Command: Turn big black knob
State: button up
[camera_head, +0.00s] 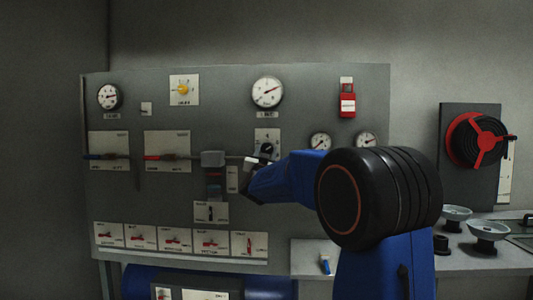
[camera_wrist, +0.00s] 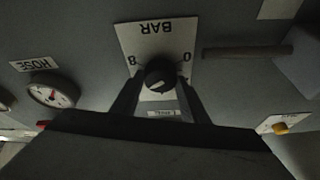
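The big black knob (camera_wrist: 160,75) sits on a white plate (camera_wrist: 158,43) marked "BAR", 8 and 0, which looks upside down in the wrist view. In the head view the knob (camera_head: 266,148) shows on the grey panel below the middle gauge. My gripper (camera_wrist: 160,88) faces the panel, with one dark finger on each side of the knob. Whether the fingers touch its sides cannot be made out. In the head view my gripper (camera_head: 256,167) is small and dark at the knob's lower left; its fingertips are not clear there.
A grey box-like handle (camera_head: 212,159) juts out left of the knob. Gauges (camera_head: 267,92) and a red switch (camera_head: 347,104) are above.

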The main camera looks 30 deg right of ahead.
jog(key=n+y, duration=0.1)
jog(key=n, duration=0.1)
jog(key=n+t+y, duration=0.1)
jog(key=n, duration=0.1)
jog(key=shift+s+d+n, duration=0.1)
jog(key=shift+d+n, duration=0.1)
jog(key=shift+n, duration=0.1)
jog(key=shift+n+t+y, duration=0.4)
jog(key=shift+n+y, duration=0.6)
jog(key=shift+n, duration=0.7)
jog(key=o, duration=1.1)
jog(key=shift+c, duration=0.2)
jog(key=shift+a, duration=0.1)
jog(key=v, duration=1.7)
jog(key=shift+s+a+f, duration=0.1)
jog(key=shift+a+f, duration=0.05)
